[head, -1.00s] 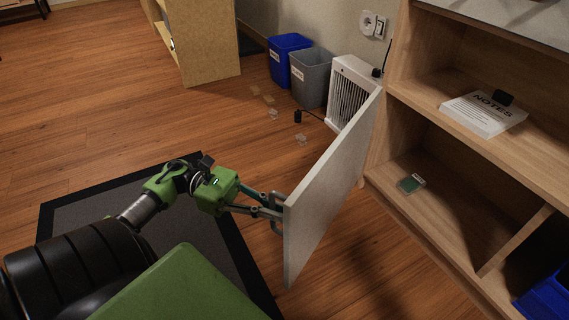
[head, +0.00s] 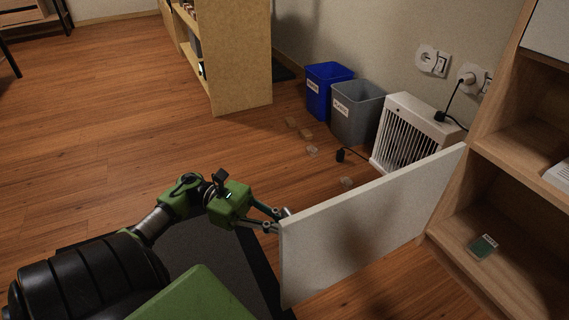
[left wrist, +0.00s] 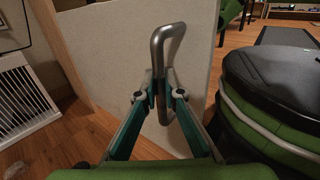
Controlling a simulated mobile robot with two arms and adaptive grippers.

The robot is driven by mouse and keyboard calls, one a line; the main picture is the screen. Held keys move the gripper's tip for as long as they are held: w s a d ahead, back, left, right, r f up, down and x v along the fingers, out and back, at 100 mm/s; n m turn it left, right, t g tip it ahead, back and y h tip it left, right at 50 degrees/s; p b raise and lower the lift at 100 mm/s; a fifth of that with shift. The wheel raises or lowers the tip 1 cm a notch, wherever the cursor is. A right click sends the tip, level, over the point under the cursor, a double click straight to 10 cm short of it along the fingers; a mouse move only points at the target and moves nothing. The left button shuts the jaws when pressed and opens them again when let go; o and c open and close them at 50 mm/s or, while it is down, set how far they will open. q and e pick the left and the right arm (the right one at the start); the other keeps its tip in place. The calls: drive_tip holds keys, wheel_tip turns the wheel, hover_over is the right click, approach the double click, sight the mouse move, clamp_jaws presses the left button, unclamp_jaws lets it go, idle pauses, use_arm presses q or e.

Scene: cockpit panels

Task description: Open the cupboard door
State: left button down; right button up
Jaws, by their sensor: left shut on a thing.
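The white cupboard door (head: 365,225) stands swung wide open, out from the wooden cupboard (head: 455,205) on the right. My left gripper (head: 281,220) is at the door's free edge in the head view, its fingertips partly hidden by the door. In the left wrist view, my left gripper (left wrist: 161,92) is shut on the metal door handle (left wrist: 159,60), a bent bar on the white door (left wrist: 110,60). My right gripper is not in view.
A white heater (head: 410,135) stands against the wall behind the door, near a grey bin (head: 357,112) and a blue bin (head: 327,90). Small litter (head: 312,150) lies on the floor. A green-labelled item (head: 483,246) lies in the cupboard. Wooden floor at left is clear.

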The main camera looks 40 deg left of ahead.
use_arm(q)
drive_tip(key=shift+s+f, duration=0.2)
drive_tip(key=c, duration=2.2)
unclamp_jaws()
drive_tip(key=shift+o, duration=0.2)
drive_tip(key=shift+a+r, duration=0.1)
drive_tip(key=shift+a, duration=0.25)
drive_tip(key=v, duration=1.1)
drive_tip(key=shift+s+a, duration=0.2)
drive_tip(key=shift+a, duration=0.05)
